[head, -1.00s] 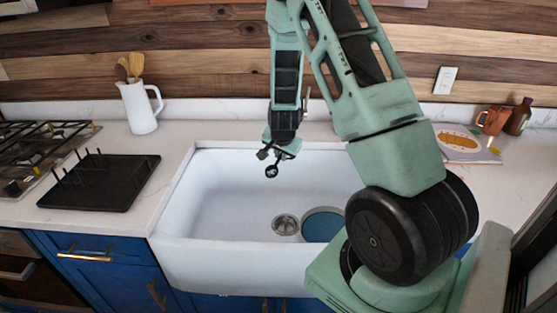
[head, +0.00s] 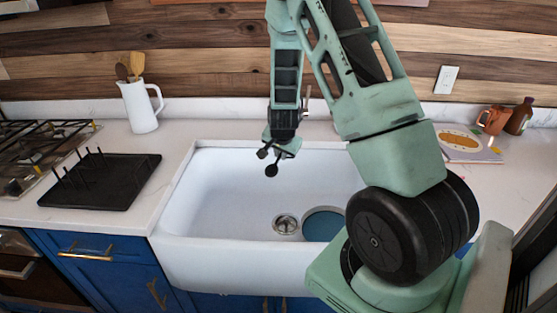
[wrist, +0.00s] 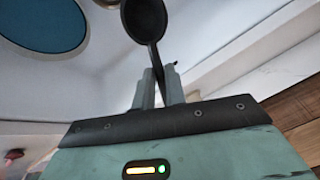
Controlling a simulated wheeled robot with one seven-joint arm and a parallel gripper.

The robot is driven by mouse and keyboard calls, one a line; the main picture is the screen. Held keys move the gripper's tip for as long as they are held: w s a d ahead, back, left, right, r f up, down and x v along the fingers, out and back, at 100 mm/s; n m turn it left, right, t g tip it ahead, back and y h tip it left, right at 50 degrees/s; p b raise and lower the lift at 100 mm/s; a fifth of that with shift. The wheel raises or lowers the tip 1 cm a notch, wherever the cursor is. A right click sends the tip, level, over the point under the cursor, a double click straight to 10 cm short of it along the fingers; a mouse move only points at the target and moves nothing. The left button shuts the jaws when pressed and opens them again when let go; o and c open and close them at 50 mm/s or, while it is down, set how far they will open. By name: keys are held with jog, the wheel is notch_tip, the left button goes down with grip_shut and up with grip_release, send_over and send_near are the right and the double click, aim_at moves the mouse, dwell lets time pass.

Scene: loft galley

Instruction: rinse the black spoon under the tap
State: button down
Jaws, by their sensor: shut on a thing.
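The black spoon (head: 271,170) hangs over the back part of the white sink (head: 225,262), bowl end down in the head view. My gripper (head: 281,153) is shut on its handle. In the wrist view the spoon's dark round bowl (wrist: 145,18) points away from the fingers, and my gripper (wrist: 160,88) grips the handle. The spoon is above the sink floor, not touching it. The tap is mostly hidden behind my arm; only a thin upright piece (head: 307,97) shows beside it. I cannot see any running water.
A blue round plate or dish (head: 322,226) lies in the sink beside the drain (head: 285,224). A black drying rack (head: 105,183) and a white pitcher with utensils (head: 140,106) stand left. A mug (head: 492,120), bottle (head: 519,116) and book (head: 460,143) sit right.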

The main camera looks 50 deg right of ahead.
jog(key=s+a+b, duration=0.1)
jog(key=s+a, duration=0.4)
jog(key=shift+s+a, duration=0.35)
dwell(0.6)
dwell(1.1)
jog(key=s+a+r+p, duration=0.3)
jog(key=r+p, duration=0.1)
jog(key=p, duration=0.2)
jog(key=shift+s+a, duration=0.2)
jog(key=shift+s, duration=0.1)
